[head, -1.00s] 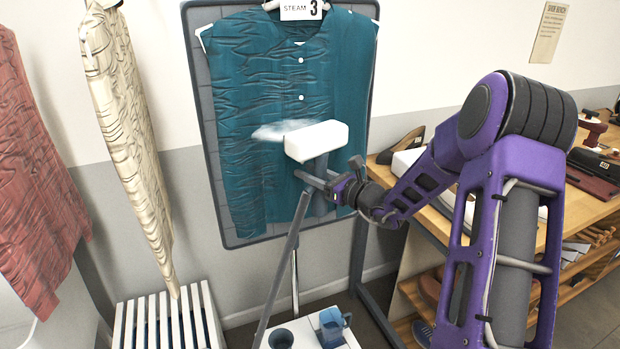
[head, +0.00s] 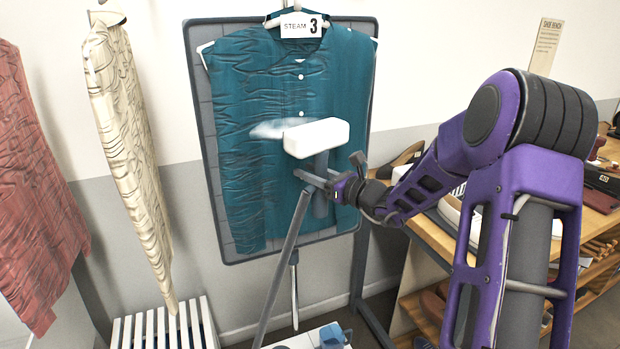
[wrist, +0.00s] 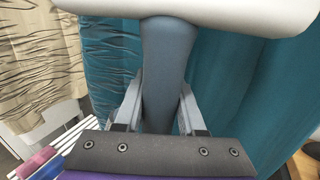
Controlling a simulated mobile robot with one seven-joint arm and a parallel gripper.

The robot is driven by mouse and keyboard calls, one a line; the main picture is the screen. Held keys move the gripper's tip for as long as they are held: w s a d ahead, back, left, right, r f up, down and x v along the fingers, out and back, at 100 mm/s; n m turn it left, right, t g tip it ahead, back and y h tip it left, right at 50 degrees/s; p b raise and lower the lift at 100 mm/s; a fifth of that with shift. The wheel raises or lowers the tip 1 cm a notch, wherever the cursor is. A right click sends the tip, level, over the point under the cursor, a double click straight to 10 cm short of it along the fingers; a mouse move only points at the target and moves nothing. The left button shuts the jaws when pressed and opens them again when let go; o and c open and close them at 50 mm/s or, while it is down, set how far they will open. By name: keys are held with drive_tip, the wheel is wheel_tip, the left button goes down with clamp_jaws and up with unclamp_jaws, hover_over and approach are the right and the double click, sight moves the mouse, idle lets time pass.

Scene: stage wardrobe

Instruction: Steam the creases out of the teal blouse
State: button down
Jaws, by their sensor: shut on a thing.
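The teal blouse (head: 235,150) hangs in front of a grey padded board, tagged "STEAM 3". Its left part is covered in creases; right of the buttons it looks mostly smooth. My gripper (head: 322,181) is shut on the grey handle of the steamer; the handle also shows upright between both fingers in the wrist view (wrist: 165,75). The steamer's white head (head: 318,137) is in front of the blouse's middle, hiding part of it. Steam drifts left from it. I cannot tell whether the head touches the cloth.
A creased cream garment (head: 125,150) and a red one (head: 35,200) hang at left. A white slatted stand (head: 165,325) is below. A grey hose or pole (head: 283,270) runs down from the steamer. A wooden bench (head: 425,235) with shoes is at right, behind my arm.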

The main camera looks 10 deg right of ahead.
drive_tip(key=shift+r, duration=7.65)
drive_tip(key=shift+r, duration=2.4)
drive_tip(key=s+d+b, duration=0.1)
drive_tip(key=s, duration=0.5)
